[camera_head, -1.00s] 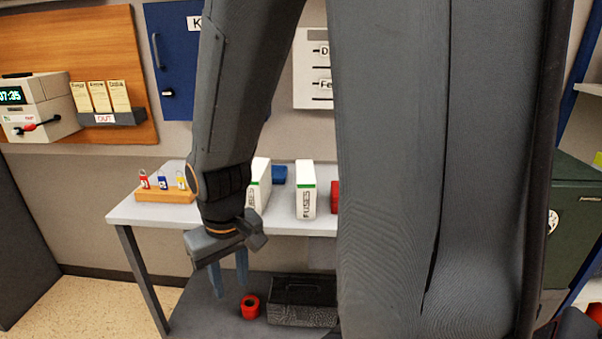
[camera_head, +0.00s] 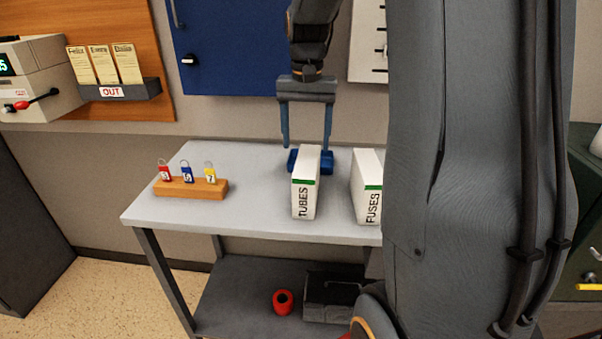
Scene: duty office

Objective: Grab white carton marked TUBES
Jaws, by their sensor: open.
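The white carton marked TUBES (camera_head: 304,193) stands upright on the grey table (camera_head: 250,222), with a green stripe near the top of its front face. My gripper (camera_head: 306,145) hangs pointing down over the back of the carton, its two blue fingers spread wide and empty. The fingertips appear at about the level of the carton's top, one to each side in the picture. Whether they are over the carton or behind it I cannot tell. A similar white carton marked FUSES (camera_head: 367,190) stands to the right, partly hidden by my arm.
A blue object (camera_head: 326,160) sits behind the TUBES carton. A wooden block with coloured padlocks (camera_head: 190,188) stands at left on the table. A red roll (camera_head: 283,302) and a dark box (camera_head: 330,295) are on the lower shelf. The tabletop between padlocks and carton is clear.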

